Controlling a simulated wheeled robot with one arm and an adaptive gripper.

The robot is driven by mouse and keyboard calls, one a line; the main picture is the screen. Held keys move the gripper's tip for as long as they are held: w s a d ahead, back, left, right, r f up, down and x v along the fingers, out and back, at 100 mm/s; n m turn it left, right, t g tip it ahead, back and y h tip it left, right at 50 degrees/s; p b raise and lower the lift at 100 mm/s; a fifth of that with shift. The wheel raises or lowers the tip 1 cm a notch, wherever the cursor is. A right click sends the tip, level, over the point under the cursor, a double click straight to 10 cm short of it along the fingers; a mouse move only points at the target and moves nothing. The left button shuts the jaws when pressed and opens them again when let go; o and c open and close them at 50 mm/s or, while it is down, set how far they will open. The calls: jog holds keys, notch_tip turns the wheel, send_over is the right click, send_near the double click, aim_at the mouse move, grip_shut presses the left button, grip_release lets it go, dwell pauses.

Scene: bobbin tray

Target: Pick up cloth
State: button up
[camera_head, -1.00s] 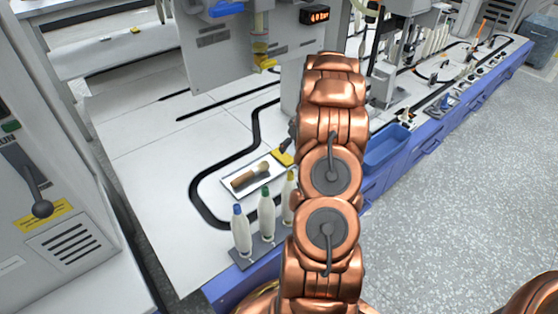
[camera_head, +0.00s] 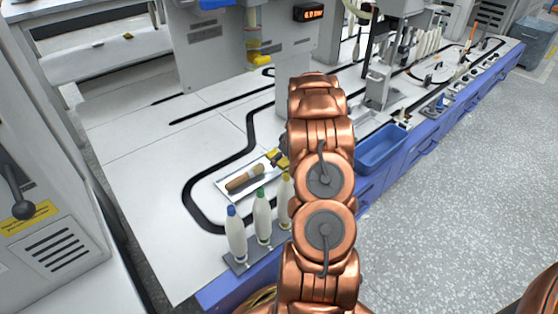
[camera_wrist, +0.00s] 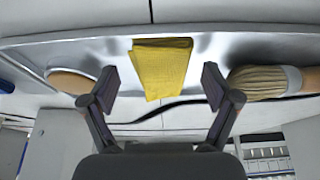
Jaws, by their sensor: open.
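The folded yellow cloth (camera_wrist: 161,68) lies in a shiny metal tray (camera_wrist: 85,50), in the middle of the wrist view. My gripper (camera_wrist: 158,82) is open, with one finger on each side of the cloth and a gap between each finger and the cloth. The fingers do not hold it. In the head view the tray (camera_head: 234,195) sits on the white bench, and a bit of the yellow cloth (camera_head: 284,162) shows beside my arm. My arm hides most of the gripper there.
A brush (camera_head: 245,178) lies in the tray; its bristles (camera_wrist: 258,82) are close to the right finger. A round wooden piece (camera_wrist: 72,82) is by the left finger. Several white bottles (camera_head: 262,217) stand at the bench's front edge. A blue bin (camera_head: 381,150) is to the right.

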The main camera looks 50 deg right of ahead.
aim_at(283, 159)
jog(key=c, duration=1.1)
jog(key=shift+r+p, duration=0.3)
jog(key=shift+r, duration=0.2)
notch_tip(283, 159, up, 3)
jog(key=shift+f+p, duration=0.1)
jog(key=shift+p, duration=0.6)
jog(key=s+d+p, duration=0.1)
jog(key=s, duration=0.4)
jog(key=s+d+p, duration=0.1)
jog(key=s, duration=0.4)
jog(key=s+d+r+p, duration=0.1)
jog(key=s, duration=0.4)
jog(key=shift+s+d+r, duration=0.1)
jog(key=shift+s+d, duration=0.15)
jog(key=shift+d, duration=0.15)
